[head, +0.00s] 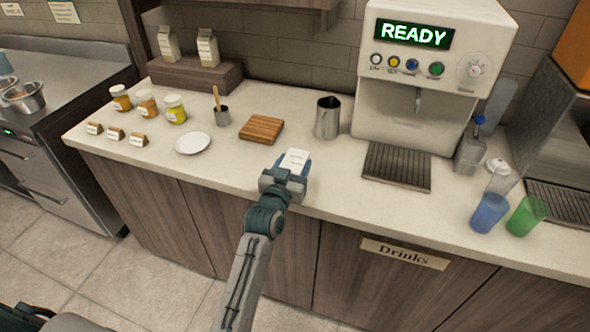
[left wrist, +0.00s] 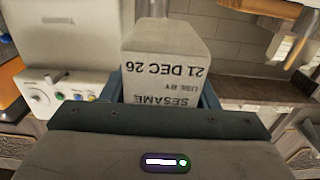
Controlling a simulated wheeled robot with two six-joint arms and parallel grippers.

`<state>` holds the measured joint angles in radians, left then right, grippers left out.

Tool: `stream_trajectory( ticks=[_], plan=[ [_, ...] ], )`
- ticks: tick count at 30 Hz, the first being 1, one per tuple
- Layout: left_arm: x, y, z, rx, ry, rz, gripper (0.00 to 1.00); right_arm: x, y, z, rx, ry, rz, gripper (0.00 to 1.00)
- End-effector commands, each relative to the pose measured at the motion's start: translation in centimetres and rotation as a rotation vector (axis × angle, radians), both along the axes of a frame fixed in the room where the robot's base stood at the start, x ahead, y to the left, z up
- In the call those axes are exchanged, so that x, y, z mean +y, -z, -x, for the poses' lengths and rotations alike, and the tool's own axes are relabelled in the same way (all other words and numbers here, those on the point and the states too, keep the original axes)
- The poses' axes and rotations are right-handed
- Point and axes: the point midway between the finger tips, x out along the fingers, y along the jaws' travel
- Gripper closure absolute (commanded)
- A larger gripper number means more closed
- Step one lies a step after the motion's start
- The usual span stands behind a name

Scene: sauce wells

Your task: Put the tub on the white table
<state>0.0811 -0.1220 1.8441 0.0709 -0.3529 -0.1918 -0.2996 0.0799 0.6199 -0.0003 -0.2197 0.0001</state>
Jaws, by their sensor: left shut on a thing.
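My left gripper (head: 290,170) is shut on a pale tub (head: 296,158) at the front edge of the pale counter, in front of the wooden board. In the left wrist view the tub (left wrist: 165,60) sits between the blue fingers of the gripper (left wrist: 160,95). Its printed label reads "SESAME, USE BY 21 DEC 26", upside down in that view. The fingers and wrist hide its lower part, and I cannot tell whether it touches the counter. No separate white table is clear; the counter top (head: 335,185) is off-white. My right gripper is not in view.
Blue (head: 489,213) and green (head: 526,216) cups stand far right.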

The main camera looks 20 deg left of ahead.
Motion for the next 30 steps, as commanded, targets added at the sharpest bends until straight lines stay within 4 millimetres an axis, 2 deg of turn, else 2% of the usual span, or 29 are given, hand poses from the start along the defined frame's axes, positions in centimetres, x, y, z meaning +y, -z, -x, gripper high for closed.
stream_trajectory(
  ticks=[3, 6, 10, 21, 22, 24, 25, 30],
  plan=[
    [-0.2, 0.2, -1.1, 0.001, 0.0, 0.0, 0.77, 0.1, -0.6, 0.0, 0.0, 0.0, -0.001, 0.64],
    [-0.2, 2.0, -0.9, 0.004, 0.0, 0.001, 0.77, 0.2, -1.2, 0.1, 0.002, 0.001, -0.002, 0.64],
    [-0.2, 3.3, -0.9, 0.0, 0.0, 0.001, 0.77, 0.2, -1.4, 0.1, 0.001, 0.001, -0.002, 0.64],
    [-0.2, 3.9, -0.9, -0.002, 0.0, 0.001, 0.77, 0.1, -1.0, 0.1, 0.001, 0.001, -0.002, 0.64],
    [-0.2, 4.0, -0.9, 0.0, 0.0, 0.001, 0.44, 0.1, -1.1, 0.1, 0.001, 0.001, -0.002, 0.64],
    [-0.2, 3.9, -0.9, 0.0, 0.0, 0.001, 0.3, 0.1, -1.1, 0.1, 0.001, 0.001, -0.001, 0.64],
    [-0.2, 3.9, -0.9, 0.0, 0.0, 0.001, 0.24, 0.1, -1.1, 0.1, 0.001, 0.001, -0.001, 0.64],
    [-0.2, 3.9, -0.9, 0.0, 0.0, 0.001, 0.24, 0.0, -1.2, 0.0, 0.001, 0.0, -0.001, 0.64]
  ],
)
